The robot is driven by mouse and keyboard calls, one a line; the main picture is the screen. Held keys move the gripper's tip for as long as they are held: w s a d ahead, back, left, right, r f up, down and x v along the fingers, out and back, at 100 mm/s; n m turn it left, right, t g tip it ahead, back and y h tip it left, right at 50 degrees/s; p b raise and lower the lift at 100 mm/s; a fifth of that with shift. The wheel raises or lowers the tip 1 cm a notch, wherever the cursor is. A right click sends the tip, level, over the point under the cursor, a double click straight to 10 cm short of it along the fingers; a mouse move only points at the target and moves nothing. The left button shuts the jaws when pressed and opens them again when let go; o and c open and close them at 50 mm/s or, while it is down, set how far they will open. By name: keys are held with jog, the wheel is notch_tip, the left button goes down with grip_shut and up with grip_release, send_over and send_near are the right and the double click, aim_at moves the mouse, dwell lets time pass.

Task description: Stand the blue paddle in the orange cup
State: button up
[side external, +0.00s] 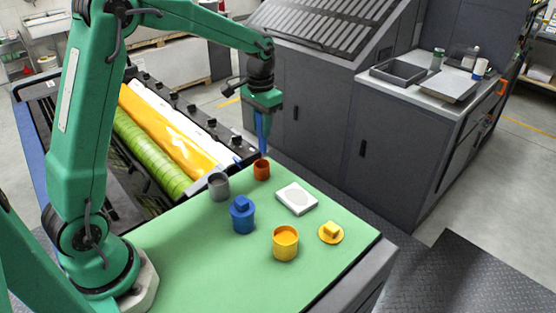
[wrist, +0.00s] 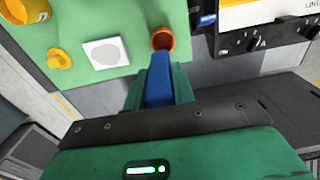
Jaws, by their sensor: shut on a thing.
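My gripper (side external: 263,110) is shut on the blue paddle (side external: 262,136), which hangs upright below it. The orange cup (side external: 262,171) stands on the green table top near its far edge.
Near the orange cup are a grey cup (side external: 218,188), a blue lidded pot (side external: 242,217) and a white square block (side external: 296,199). A yellow cup (side external: 285,244) and yellow lid (side external: 331,232) stand nearer. Ink rollers (side external: 160,135) lie left. The table's near left part is clear.

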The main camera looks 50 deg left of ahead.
aim_at(261, 151)
jog(key=shift+a+r, duration=0.1)
jog(key=shift+a, duration=0.25)
jog(key=shift+f, duration=3.75)
jog(key=o, duration=1.1)
jog(key=shift+c, duration=0.2)
jog(key=shift+r, duration=0.1)
